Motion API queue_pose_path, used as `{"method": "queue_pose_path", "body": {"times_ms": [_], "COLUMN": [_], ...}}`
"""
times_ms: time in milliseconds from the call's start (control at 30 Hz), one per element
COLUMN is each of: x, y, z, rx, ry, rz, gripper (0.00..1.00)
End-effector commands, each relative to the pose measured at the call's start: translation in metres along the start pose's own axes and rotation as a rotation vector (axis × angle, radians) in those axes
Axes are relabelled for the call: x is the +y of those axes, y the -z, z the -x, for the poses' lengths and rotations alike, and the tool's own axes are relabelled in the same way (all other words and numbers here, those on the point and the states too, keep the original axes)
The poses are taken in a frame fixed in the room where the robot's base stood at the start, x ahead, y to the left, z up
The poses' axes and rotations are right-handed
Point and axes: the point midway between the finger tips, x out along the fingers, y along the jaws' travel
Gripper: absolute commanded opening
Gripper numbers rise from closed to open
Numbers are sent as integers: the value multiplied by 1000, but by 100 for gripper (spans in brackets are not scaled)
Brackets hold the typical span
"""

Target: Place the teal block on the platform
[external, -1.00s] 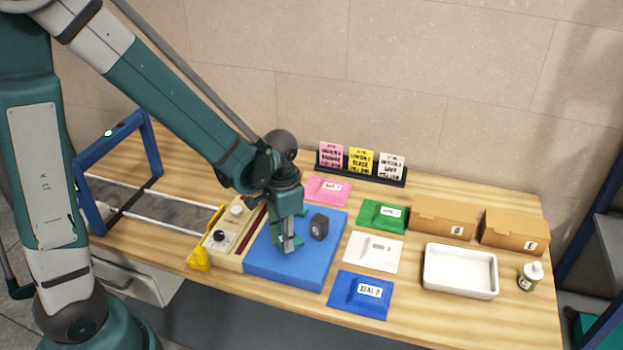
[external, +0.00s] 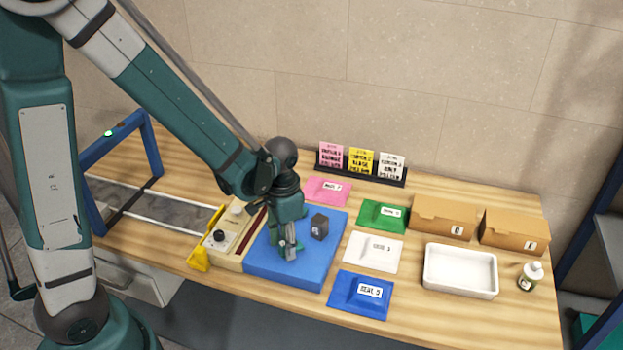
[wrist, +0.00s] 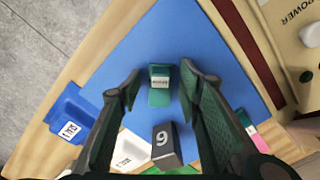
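The teal block (wrist: 160,86), with a pale label band, stands on the blue raised pad (wrist: 110,75) in the wrist view. My gripper (wrist: 160,87) is open, one finger on each side of the block, with blue showing between block and fingers. In the external view my gripper (external: 289,250) points down over the pad (external: 265,270) and mostly hides the block. I cannot tell which surface is the platform.
A control box (external: 222,239) adjoins the pad's left side, and a blue frame (external: 150,145) stands over a grey track further left. A white tray (external: 460,294) is further right.

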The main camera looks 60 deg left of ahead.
Motion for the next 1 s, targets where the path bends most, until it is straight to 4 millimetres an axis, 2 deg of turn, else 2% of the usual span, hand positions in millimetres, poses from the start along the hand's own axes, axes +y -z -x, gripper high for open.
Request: {"method": "queue_pose_path", "body": {"times_ms": [467,667,1000], "x": [0,0,0], "y": [0,0,0], "z": [7,21,57], "rx": [0,0,0], "ry": [0,0,0], "rz": [0,0,0], "gripper": [35,35,35]}}
